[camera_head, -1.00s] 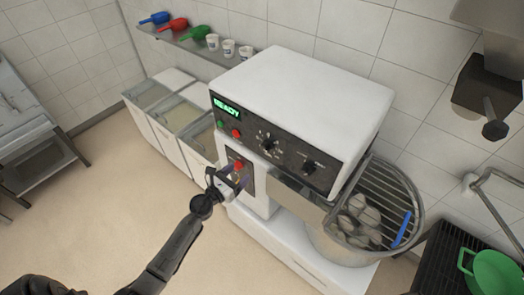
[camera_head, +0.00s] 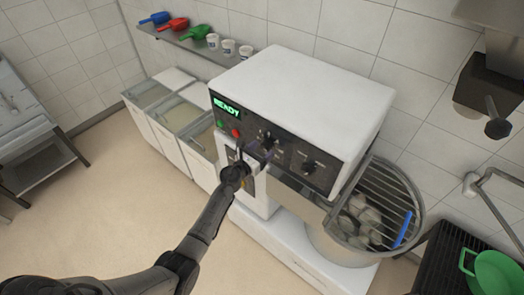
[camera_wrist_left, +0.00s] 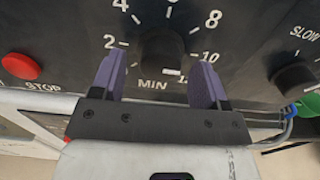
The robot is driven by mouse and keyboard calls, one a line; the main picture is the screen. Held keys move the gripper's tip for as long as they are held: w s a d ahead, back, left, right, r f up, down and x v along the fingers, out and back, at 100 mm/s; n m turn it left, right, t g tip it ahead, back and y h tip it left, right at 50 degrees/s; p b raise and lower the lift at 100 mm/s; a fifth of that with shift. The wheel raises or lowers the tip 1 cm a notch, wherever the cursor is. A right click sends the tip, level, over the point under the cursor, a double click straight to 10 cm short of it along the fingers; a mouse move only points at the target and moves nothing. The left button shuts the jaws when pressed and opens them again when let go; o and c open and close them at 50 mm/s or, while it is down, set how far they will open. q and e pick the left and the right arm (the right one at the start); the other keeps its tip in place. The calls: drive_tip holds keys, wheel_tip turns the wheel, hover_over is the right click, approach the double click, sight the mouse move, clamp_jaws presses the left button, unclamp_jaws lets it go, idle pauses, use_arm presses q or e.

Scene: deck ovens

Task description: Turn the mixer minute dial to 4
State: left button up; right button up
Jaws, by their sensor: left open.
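The mixer (camera_head: 300,95) is a white machine with a dark control panel whose display reads READY. The minute dial (camera_wrist_left: 162,45) is a black round knob marked MIN, with numbers from 2 to 12 around it; it also shows in the head view (camera_head: 267,137). A small white mark shows at its lower edge. My left gripper (camera_wrist_left: 158,65) is open, with its purple fingers on either side of the dial. I cannot tell whether they touch it. In the head view the left gripper (camera_head: 256,150) is at the panel. My right gripper is not in view.
A red STOP button (camera_wrist_left: 21,66) is left of the dial, and a speed knob (camera_wrist_left: 296,78) marked SLOW is to its right. The mixer bowl (camera_head: 345,245) with its wire guard (camera_head: 405,190) stands at the right. Ingredient bins (camera_head: 165,125) stand at the left.

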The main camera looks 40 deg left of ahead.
use_arm(q)
drive_tip(key=shift+w, duration=0.25)
drive_tip(key=c, duration=0.9)
